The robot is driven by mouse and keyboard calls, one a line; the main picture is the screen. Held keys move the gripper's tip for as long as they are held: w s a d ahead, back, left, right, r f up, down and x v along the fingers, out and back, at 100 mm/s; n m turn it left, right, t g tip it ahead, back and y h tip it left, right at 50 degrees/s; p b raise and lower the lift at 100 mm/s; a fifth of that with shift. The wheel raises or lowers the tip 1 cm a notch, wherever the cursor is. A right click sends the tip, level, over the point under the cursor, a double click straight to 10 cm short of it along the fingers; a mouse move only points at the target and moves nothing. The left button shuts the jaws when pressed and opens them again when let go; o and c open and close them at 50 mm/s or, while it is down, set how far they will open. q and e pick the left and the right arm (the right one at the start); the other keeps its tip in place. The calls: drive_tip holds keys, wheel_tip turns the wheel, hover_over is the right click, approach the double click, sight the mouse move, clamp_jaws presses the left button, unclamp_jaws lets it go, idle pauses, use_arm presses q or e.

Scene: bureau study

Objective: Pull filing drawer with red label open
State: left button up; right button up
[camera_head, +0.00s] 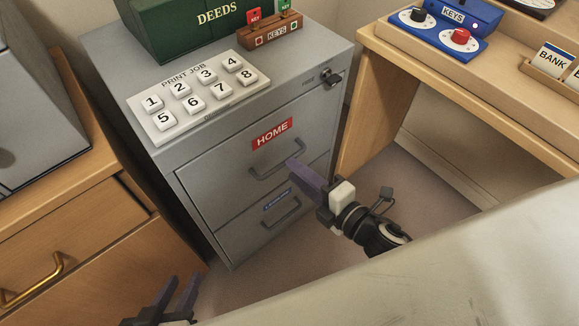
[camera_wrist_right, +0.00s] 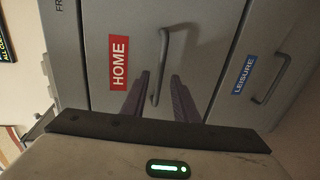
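The filing drawer with the red HOME label (camera_head: 272,134) is the upper drawer of a grey cabinet and looks shut. Its grey bar handle (camera_head: 268,173) sits below the label. My right gripper (camera_head: 293,168) is at the right end of this handle in the head view. In the right wrist view, its two purple fingers are apart, with the handle (camera_wrist_right: 163,48) showing between them. The red label (camera_wrist_right: 119,63) is left of the handle there. I cannot tell whether the fingers touch the handle. My left gripper (camera_head: 177,281) is open and empty at the lower left, away from the cabinet.
The lower drawer has a blue label (camera_head: 277,200), reading LEISURE (camera_wrist_right: 244,75) in the wrist view. A wooden desk (camera_head: 440,75) stands right, a wooden drawer unit (camera_head: 75,235) left. Floor in front is clear.

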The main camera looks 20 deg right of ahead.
drive_tip(key=x, duration=0.3)
drive_tip(key=shift+w, duration=0.15)
clamp_jaws()
